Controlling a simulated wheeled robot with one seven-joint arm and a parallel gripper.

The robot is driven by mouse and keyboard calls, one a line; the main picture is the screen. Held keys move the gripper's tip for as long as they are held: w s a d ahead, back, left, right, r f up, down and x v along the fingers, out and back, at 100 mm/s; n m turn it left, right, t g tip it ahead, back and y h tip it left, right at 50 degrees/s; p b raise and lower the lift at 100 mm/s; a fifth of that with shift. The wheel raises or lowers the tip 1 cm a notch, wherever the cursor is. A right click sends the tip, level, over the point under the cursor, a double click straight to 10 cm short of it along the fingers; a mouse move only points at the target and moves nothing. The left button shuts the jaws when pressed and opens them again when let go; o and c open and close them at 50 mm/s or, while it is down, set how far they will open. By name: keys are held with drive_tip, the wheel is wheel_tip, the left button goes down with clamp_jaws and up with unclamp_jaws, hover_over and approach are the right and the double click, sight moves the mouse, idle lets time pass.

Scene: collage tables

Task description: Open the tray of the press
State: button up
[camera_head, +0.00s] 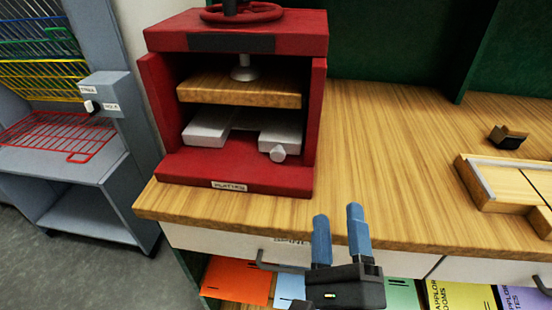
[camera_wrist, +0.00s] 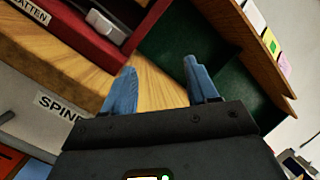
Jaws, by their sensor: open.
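The red press (camera_head: 235,187) stands at the left of the wooden worktop, with a label that seems to read "PLATTEN" on its base. Inside it, a wooden plate (camera_head: 240,90) hangs under the screw. My gripper (camera_head: 338,225) is open and empty, with blue fingers, in front of the worktop's edge and to the right of and nearer than the press. In the wrist view my gripper (camera_wrist: 156,85) shows the press (camera_wrist: 85,30) at upper left.
The wooden worktop (camera_head: 385,140) is clear right of the press. A wooden frame (camera_head: 475,185) and a small dark block (camera_head: 508,136) lie further right. White drawers with a dark handle (camera_head: 275,266) and coloured folders (camera_head: 237,280) are below. A grey rack (camera_head: 60,180) stands left.

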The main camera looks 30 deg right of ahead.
sight(277, 156)
drive_tip(key=w+a+m+g, duration=0.1)
drive_tip(key=w+m, duration=0.3)
drive_tip(key=w+a+m+g, duration=0.1)
drive_tip(key=w+a+m, duration=0.1)
drive_tip(key=w+m, duration=0.2)
drive_tip(key=w+a+f+m+g, duration=0.1)
drive_tip(key=w+m+g, duration=0.1)
drive_tip(key=w+m, duration=0.1)
drive_tip(key=shift+w+a+m, duration=0.4)
drive_tip(key=shift+w, duration=0.2)
drive_tip(key=shift+p+x, duration=0.6)
drive_tip(key=shift+x, duration=3.2)
clamp_jaws()
